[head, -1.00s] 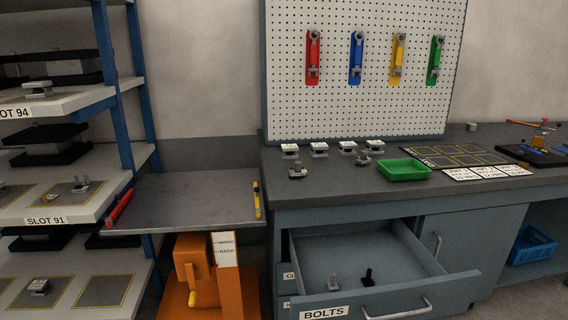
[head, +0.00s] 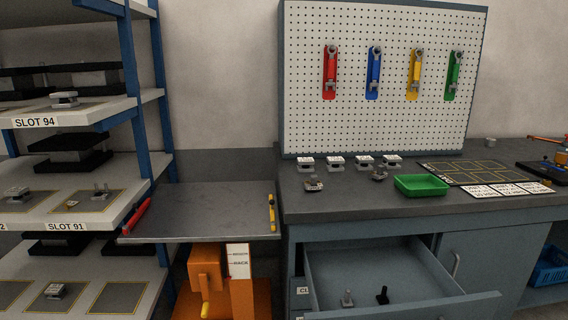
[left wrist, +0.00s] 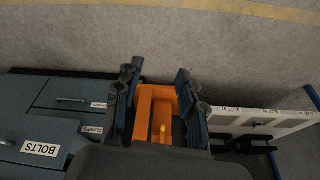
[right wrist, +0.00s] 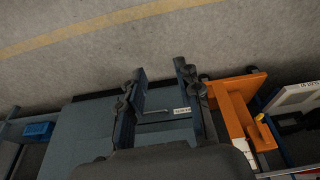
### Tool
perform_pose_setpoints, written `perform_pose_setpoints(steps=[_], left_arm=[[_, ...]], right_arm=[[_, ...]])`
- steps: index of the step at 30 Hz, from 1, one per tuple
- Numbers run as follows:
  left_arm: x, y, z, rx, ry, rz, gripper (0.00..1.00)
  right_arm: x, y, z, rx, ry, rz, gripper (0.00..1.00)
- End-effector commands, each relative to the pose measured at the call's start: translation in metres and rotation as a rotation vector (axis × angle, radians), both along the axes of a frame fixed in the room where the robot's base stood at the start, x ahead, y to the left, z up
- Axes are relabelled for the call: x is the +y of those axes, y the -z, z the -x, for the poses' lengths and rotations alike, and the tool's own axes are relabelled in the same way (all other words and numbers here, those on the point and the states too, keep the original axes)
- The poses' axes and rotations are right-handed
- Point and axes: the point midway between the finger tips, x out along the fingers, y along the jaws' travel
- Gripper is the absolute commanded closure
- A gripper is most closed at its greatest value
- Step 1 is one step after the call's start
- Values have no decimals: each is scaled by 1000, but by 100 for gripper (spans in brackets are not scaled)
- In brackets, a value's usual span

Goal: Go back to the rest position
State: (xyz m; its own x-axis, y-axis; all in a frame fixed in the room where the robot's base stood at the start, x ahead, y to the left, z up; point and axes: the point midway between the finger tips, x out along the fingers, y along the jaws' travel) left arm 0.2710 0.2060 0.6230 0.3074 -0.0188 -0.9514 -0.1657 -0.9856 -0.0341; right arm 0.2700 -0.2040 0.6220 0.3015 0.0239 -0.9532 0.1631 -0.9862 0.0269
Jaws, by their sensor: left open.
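My left gripper (left wrist: 159,75) shows in the left wrist view with its two dark fingers spread apart. Nothing is between them; the orange unit (left wrist: 155,112) shows beyond the gap. My right gripper (right wrist: 160,70) shows in the right wrist view, its fingers also apart and empty. Beyond it are the bench front and the floor. Neither gripper shows in the head view.
The open BOLTS drawer (head: 400,268) juts out of the bench and holds two small parts. A shelf rack (head: 140,90) stands at left. A grey side table (head: 200,210) and an orange unit (head: 208,268) stand between. A green tray (head: 421,186) sits on the bench.

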Motion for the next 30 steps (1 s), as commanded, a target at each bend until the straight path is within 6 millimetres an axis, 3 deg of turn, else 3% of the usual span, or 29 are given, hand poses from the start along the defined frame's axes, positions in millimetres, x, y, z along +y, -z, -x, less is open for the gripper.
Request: perform_pose_setpoints(steps=[11,19,23,30], left_arm=[[-3,58,-12,40,4,-2,60],[-4,128,-6,83,12,-5,60],[-1,176,15,115,17,-8,60],[10,247,88,173,29,-15,60]], right_arm=[[1,56,-13,34,-7,8,66],[2,126,-7,78,-14,11,66],[-1,175,14,109,-20,15,66],[-12,245,87,167,-33,22,66]])
